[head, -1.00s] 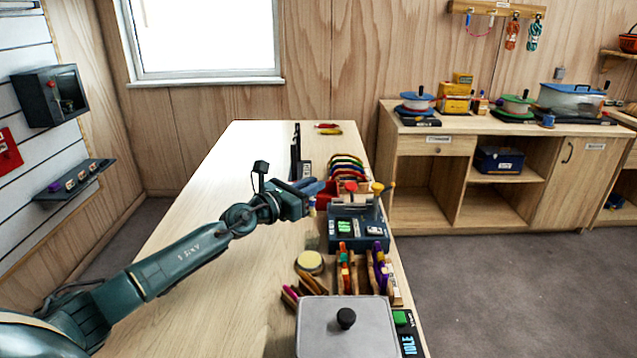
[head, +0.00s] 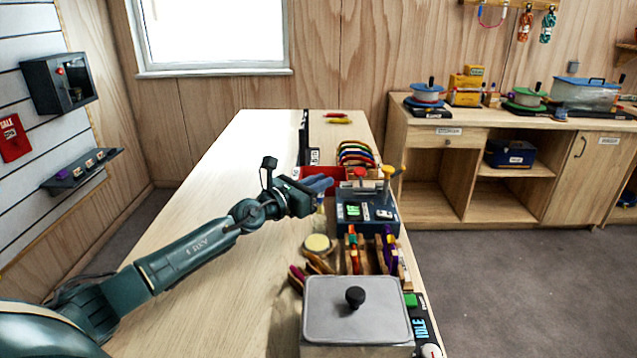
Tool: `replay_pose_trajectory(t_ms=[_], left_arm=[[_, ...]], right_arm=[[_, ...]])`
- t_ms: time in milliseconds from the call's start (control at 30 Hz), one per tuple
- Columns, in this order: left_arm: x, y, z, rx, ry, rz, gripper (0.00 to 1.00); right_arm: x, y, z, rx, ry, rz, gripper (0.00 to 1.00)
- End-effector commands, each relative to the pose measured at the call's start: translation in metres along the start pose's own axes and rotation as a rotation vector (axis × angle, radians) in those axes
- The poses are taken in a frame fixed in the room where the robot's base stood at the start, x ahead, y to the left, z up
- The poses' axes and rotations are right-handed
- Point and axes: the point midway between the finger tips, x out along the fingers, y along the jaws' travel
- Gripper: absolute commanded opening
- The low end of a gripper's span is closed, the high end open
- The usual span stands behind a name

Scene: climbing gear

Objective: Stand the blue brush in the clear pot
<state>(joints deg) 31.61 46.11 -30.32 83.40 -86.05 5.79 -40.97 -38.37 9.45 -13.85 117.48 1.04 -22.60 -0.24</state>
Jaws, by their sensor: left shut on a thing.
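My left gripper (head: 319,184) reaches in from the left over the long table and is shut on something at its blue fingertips. The held thing is mostly hidden by the fingers; it seems to be the blue brush, but I cannot make out its outline. A small pale, narrow thing (head: 320,204) shows just below the fingertips; I cannot tell whether it is part of the brush or something standing behind. I cannot clearly make out the clear pot. My right gripper is not in view.
A dark blue device (head: 368,210) with green displays, a red bin (head: 325,172), wooden racks and a round cream-topped item (head: 317,243) crowd the right side of the table (head: 215,205). A grey lidded box (head: 357,310) stands in front. The table's left side is bare.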

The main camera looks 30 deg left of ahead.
Motion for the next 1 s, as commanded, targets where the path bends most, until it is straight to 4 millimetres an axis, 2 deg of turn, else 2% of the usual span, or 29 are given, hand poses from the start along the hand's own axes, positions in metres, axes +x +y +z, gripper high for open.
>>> replay_pose_trajectory(t_ms=[367, 1000], left_arm=[[0.000, 0.000, -0.003, 0.000, 0.000, 0.000, 0.00], [0.000, 0.000, -0.022, -0.001, 0.000, 0.000, 0.00]], right_arm=[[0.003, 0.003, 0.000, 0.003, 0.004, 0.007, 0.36], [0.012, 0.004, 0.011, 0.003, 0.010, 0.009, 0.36]])
